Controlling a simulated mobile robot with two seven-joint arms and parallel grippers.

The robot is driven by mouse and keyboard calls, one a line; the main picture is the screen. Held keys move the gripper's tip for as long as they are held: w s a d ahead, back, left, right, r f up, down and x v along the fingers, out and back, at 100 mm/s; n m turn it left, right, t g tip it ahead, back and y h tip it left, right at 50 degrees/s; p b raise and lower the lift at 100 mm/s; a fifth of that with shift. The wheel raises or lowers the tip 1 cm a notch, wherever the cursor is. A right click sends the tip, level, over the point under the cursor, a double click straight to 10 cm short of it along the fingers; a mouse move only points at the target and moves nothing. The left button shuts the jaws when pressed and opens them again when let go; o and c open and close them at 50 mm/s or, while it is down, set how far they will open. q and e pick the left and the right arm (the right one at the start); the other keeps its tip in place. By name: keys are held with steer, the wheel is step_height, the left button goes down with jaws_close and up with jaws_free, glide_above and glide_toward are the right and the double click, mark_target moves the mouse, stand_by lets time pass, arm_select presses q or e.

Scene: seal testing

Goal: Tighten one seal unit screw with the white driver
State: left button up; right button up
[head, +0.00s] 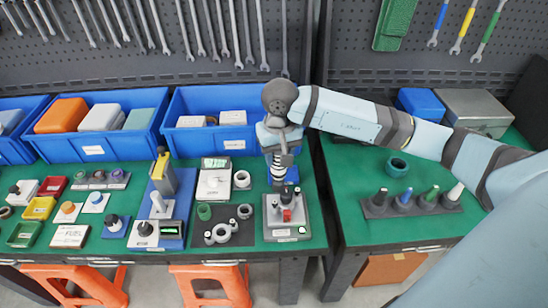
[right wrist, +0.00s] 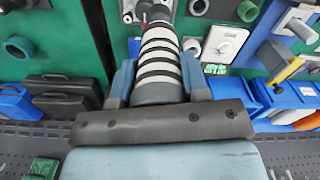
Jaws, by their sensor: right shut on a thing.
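My right gripper (head: 280,150) points down over the right end of the left bench. It is shut on a dark driver with white bands (head: 278,170). In the right wrist view, the banded driver (right wrist: 160,62) lies between the two blue-grey fingers of the gripper (right wrist: 160,80). The driver's lower end is over the seal unit (head: 299,228), a grey box with dark and red parts on top. Whether the tip touches a screw cannot be told. The seal unit is partly hidden behind the driver in the right wrist view. My left gripper is not in view.
A dark rack (head: 411,209) with several handled tools, one white-topped (head: 456,191), stands on the right bench near a green ring (head: 398,167). A white scale (head: 213,182) and a dark tray of rings (head: 222,225) sit left of the seal unit. Blue bins (head: 212,142) stand behind.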

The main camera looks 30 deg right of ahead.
mark_target(275, 176)
steer(key=shift+w+a, duration=0.15)
steer(key=shift+a, duration=0.35)
steer(key=shift+d+f+b, duration=0.1)
steer(key=shift+f+b, duration=0.25)
steer(key=shift+f, duration=0.5)
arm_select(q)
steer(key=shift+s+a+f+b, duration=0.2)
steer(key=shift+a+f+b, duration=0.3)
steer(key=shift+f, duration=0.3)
arm_select(e)
steer(key=shift+f, duration=1.6)
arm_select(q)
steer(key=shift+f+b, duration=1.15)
arm_select(e)
steer(key=shift+f, duration=1.15)
arm_select(q)
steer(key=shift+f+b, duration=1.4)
steer(key=shift+b, duration=0.05)
arm_select(e)
steer(key=shift+f, duration=0.3)
